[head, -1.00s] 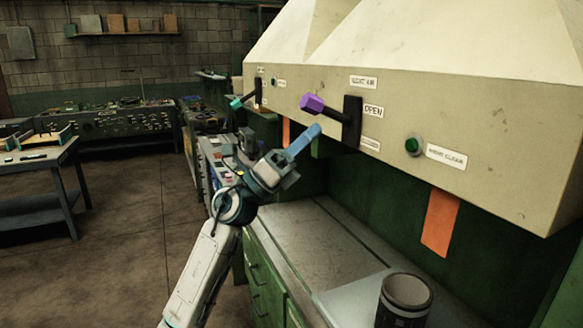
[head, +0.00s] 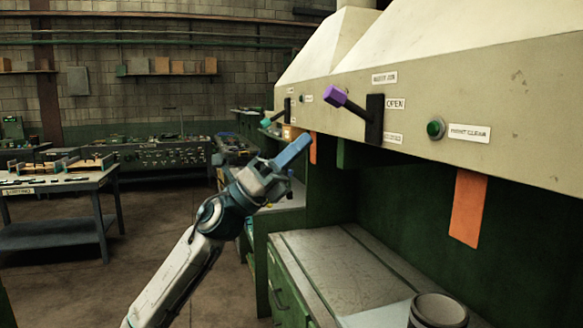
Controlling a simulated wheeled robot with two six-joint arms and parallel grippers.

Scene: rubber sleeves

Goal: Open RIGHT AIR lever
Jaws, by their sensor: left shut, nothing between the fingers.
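The RIGHT AIR lever has a purple handle (head: 336,95) on a black arm that sticks out from a black upright plate (head: 374,120) on the hood front. The handle end sits up and left of the plate, nearer the height of the OPEN label (head: 396,103) than of the lower label (head: 392,139). My left gripper (head: 305,142) has its blue fingers shut with nothing between them. It points up and right, below and left of the purple handle, with a visible gap. My right gripper is not in view.
A second lever with a teal handle (head: 266,122) is farther along the hood. A green button (head: 436,129) is right of the lever. An orange strip (head: 468,208) hangs under the hood edge. A dark canister (head: 438,310) stands on the bench (head: 335,265) below.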

